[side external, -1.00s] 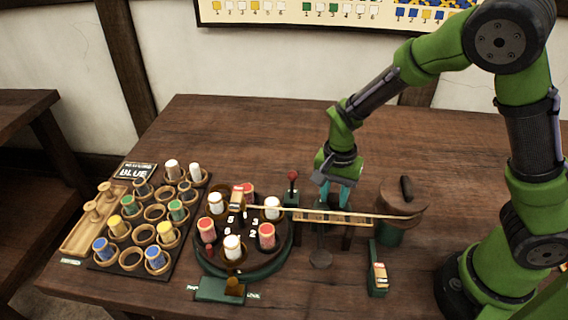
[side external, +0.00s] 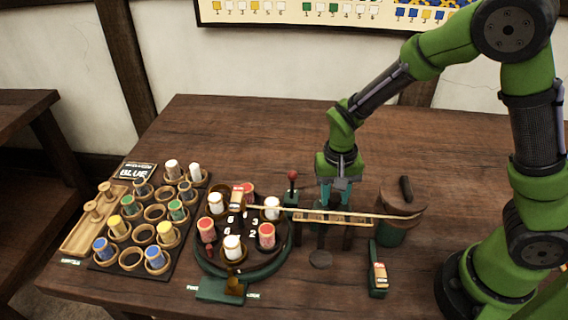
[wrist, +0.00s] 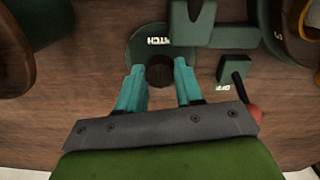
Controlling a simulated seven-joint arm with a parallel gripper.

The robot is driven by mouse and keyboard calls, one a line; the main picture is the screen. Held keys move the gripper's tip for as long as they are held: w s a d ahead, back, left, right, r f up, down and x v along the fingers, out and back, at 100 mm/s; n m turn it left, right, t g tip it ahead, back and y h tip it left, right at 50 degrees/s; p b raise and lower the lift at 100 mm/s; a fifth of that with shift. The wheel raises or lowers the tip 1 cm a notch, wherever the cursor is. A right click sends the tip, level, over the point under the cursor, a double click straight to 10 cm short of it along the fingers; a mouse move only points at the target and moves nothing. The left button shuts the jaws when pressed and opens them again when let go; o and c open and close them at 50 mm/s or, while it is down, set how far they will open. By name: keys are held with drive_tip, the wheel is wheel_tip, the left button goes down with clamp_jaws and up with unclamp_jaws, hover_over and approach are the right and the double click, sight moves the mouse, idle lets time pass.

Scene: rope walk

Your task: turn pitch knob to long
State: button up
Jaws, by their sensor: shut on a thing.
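The pitch knob (wrist: 159,73) is a dark round piece on a green round base marked with a partly hidden "PITCH" label in the wrist view. My gripper (wrist: 160,84) has its two teal fingers on either side of the knob, holding it. In the side external view my gripper (side external: 335,192) points down behind the wooden rail. The knob is hidden there by the gripper and rail. I cannot read a "long" mark or the knob's setting in either view.
A red-tipped lever (side external: 292,176) stands close left of my gripper. The long wooden rail (side external: 350,219) runs in front of it. A round turntable (side external: 222,268) with spools lies left, a lidded green tub (side external: 392,236) right. The table behind is clear.

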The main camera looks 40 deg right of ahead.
sight(333, 197)
drive_tip(key=shift+r, duration=0.1)
drive_tip(key=o, duration=1)
drive_tip(key=shift+o, duration=0.2)
wheel_tip(333, 197, up, 17)
drive_tip(key=shift+w, duration=0.1)
